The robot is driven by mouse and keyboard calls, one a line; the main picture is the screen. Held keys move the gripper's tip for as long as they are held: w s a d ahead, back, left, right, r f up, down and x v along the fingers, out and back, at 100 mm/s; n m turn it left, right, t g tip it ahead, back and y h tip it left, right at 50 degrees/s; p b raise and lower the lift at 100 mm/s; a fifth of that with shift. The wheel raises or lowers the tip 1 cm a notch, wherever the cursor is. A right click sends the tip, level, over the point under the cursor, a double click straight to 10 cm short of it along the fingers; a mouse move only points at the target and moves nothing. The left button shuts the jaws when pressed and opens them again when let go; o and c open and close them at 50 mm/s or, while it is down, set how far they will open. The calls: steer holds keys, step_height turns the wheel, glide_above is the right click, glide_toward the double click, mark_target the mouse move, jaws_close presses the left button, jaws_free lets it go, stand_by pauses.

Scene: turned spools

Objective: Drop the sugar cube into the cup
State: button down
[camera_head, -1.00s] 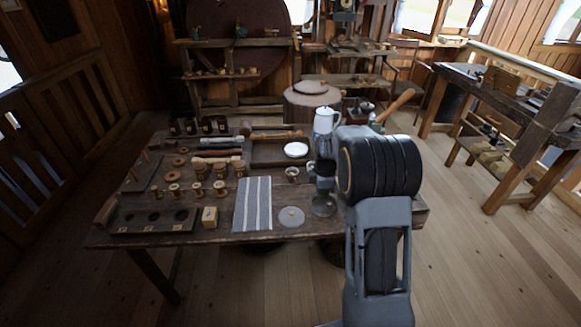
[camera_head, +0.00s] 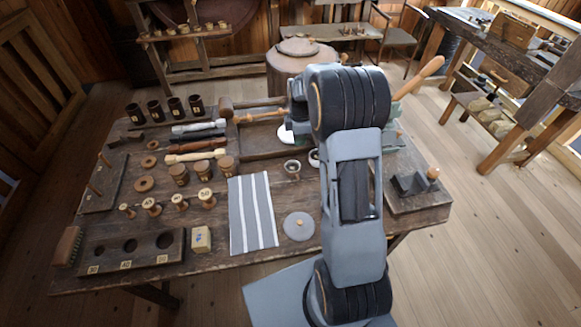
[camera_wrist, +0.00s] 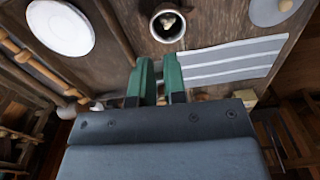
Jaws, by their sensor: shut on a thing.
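In the wrist view a white-rimmed bowl (camera_wrist: 167,27) with a dark inside and pale lumps lies just ahead of my fingertips. A second white-rimmed cup (camera_head: 314,158) shows beside my arm, partly hidden by it. My gripper (camera_wrist: 160,66) has green fingers close together, with a narrow gap, shut on the sugar cube. The cube itself is hidden from both views. In the head view my gripper is hidden behind my arm.
A striped cloth (camera_head: 251,214) and a grey lid (camera_head: 299,226) lie in front. A white plate (camera_wrist: 60,27) shows at upper left. Spools (camera_head: 207,197), a hole block (camera_head: 130,248) and tools crowd the left.

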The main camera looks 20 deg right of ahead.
step_height(320, 180, down, 6)
steer(key=b, duration=0.3)
steer(key=shift+a+r+b, duration=0.1)
steer(key=shift+r+b, duration=0.15)
steer(key=shift+b, duration=0.05)
steer(key=c, duration=1.1)
jaws_free()
step_height(320, 180, up, 14)
steer(key=shift+s+f, duration=0.1)
